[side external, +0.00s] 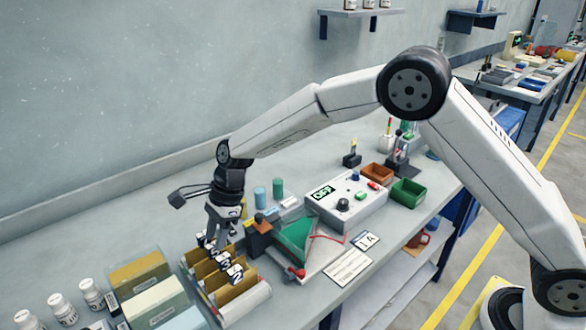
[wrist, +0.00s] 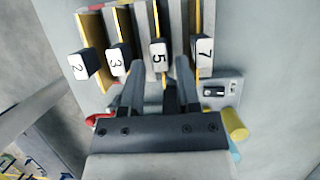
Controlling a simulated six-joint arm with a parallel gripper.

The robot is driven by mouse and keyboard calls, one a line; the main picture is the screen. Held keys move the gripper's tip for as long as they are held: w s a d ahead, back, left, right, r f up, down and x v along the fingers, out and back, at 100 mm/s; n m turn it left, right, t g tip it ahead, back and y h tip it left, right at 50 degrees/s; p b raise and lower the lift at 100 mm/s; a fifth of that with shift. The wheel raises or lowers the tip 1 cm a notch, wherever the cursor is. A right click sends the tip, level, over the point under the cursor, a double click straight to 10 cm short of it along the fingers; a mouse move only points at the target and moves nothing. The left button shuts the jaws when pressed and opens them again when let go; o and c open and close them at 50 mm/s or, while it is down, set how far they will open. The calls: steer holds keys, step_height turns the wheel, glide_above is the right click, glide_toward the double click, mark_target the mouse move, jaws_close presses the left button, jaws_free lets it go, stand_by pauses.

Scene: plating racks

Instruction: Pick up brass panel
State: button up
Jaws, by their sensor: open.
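Several brass-coloured panels (side external: 238,294) stand upright in a grey slotted rack (side external: 258,301) at the lower middle of the side view. In the wrist view their thin yellow edges show, with white number tags 2 (wrist: 79,67), 3 (wrist: 117,57), 5 (wrist: 158,54) and 7 (wrist: 204,50) on dark blocks. My gripper (side external: 217,240) points down over the far end of the rack. In the wrist view my gripper (wrist: 160,82) is open, its fingers on either side of the line of the panel tagged 5. Contact with that panel cannot be told.
Boxes of coloured cards (side external: 155,303) and white bottles (side external: 92,294) stand left of the rack. A green panel on a stand (side external: 295,240) and a control box (side external: 346,204) are to the right. Green (side external: 408,192) and orange (side external: 377,174) bins stand behind.

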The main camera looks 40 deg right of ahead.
mark_target(211, 255)
steer(key=shift+a+f, duration=0.1)
steer(key=shift+f, duration=0.1)
steer(key=shift+x, duration=2.55)
jaws_close()
